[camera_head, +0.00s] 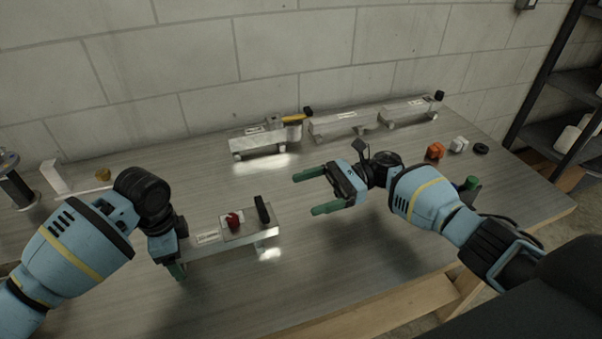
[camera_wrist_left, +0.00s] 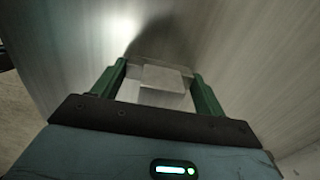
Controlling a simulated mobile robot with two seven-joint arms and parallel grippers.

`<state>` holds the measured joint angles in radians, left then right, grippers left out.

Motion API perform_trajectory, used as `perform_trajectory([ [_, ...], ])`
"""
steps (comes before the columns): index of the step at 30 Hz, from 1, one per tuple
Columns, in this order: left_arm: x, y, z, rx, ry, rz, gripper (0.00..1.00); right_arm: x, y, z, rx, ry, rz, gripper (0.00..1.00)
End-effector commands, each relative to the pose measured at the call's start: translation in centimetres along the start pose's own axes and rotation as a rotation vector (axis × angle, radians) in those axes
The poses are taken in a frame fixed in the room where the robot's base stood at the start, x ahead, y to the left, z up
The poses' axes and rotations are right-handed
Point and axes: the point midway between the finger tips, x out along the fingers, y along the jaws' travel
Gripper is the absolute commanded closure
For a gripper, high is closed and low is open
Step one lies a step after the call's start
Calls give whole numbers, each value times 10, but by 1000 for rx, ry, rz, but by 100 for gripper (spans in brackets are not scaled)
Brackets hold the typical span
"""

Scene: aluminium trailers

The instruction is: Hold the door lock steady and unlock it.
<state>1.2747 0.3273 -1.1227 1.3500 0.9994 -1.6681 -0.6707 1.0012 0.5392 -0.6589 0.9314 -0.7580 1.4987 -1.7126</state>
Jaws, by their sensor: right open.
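The door lock is a short aluminium trailer (camera_head: 215,253) on the near middle of the table. It carries a grey plate with a red knob (camera_head: 233,219) and an upright black lever (camera_head: 262,210). My left gripper (camera_head: 177,268) is at the trailer's left end. In the left wrist view, the green fingers of that gripper (camera_wrist_left: 158,90) lie on both sides of a pale metal block (camera_wrist_left: 162,78), the trailer's end, and seem to hold it. My right gripper (camera_head: 308,190) is open and empty, above the table to the right of the lever, pointing left.
Behind stand an aluminium trailer with a yellow-handled valve (camera_head: 290,118) and another long trailer (camera_head: 345,125). Orange (camera_head: 435,151), white (camera_head: 459,144) and black (camera_head: 481,149) small parts lie at the right. Bare table lies between the door lock and the back row.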

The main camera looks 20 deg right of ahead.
Motion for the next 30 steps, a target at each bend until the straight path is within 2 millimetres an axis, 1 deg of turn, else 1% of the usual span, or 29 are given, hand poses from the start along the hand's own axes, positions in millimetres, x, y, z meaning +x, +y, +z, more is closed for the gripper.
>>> perform_trajectory([
  [1, 0, 0, 0, -1, 0, -1, 22, 0, 0, 0, 0, 0, 0, 13],
  [3, 0, 0, 0, -1, 0, -1, 13, 0, 0, 0, 0, 0, 0, 13],
  [6, 0, 0, 0, -1, 0, -1, 2, 0, 0, 0, 0, 0, 0, 13],
  [14, -1, 0, 0, 0, 0, -1, 2, 0, 0, 0, 0, 0, 0, 13],
  [17, -6, -1, 0, 0, 1, -2, 2, 0, 0, 0, 0, 0, 0, 13],
  [20, -18, -1, 0, 0, 2, -4, 2, 0, 0, 0, 0, 0, 0, 13],
  [23, -36, -1, 0, 0, 2, -4, 2, 0, 0, 0, 0, 0, 0, 13],
  [30, -84, -1, 0, 1, 2, -4, 2, 0, 0, 0, 0, 0, 0, 13],
])
